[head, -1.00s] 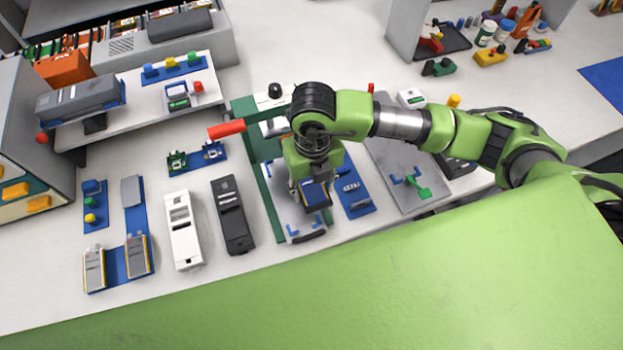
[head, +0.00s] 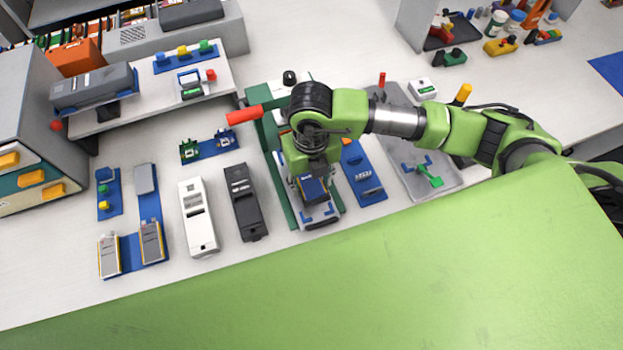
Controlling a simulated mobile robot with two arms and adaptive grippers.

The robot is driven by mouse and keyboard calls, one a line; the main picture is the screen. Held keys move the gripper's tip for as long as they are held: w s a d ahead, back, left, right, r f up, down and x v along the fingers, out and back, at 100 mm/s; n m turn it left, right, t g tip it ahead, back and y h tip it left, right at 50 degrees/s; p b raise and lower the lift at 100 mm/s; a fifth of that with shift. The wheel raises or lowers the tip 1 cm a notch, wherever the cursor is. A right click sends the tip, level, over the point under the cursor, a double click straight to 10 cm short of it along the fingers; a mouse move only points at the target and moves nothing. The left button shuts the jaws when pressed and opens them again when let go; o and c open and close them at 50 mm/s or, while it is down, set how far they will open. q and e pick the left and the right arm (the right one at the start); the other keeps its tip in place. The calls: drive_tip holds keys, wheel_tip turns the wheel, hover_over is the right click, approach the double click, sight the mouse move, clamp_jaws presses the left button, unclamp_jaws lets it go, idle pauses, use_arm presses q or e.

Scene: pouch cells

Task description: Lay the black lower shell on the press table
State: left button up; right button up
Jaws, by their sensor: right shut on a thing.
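My right gripper (head: 312,192) hangs over the press table (head: 322,222), a pale plate with blue corner pieces on a green base. It is shut on a dark piece, taken to be the black lower shell, mostly hidden under the gripper and wrist. A dark block with a blue edge shows at the jaws. I cannot tell whether the held piece touches the plate. A long black case (head: 244,204) lies on the bench to the left, beside a similar white case (head: 198,218). My left gripper is out of view.
A red lever (head: 243,116) sticks out left of the press. A blue tray (head: 362,175) lies close to its right, then a grey plate (head: 437,185) with blue and green parts. Two grey cells (head: 151,242) sit in blue holders at left. The bench between has small clear strips.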

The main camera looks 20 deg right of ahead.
drive_tip(key=shift+f+b, duration=1.95)
drive_tip(key=shift+f, duration=0.5)
drive_tip(key=shift+b, duration=0.5)
drive_tip(key=shift+f, duration=0.1)
drive_tip(key=shift+f+b, duration=0.35)
drive_tip(key=shift+b, duration=0.1)
drive_tip(key=shift+f+b, duration=0.5)
drive_tip(key=shift+f, duration=0.05)
drive_tip(key=o, duration=1.2)
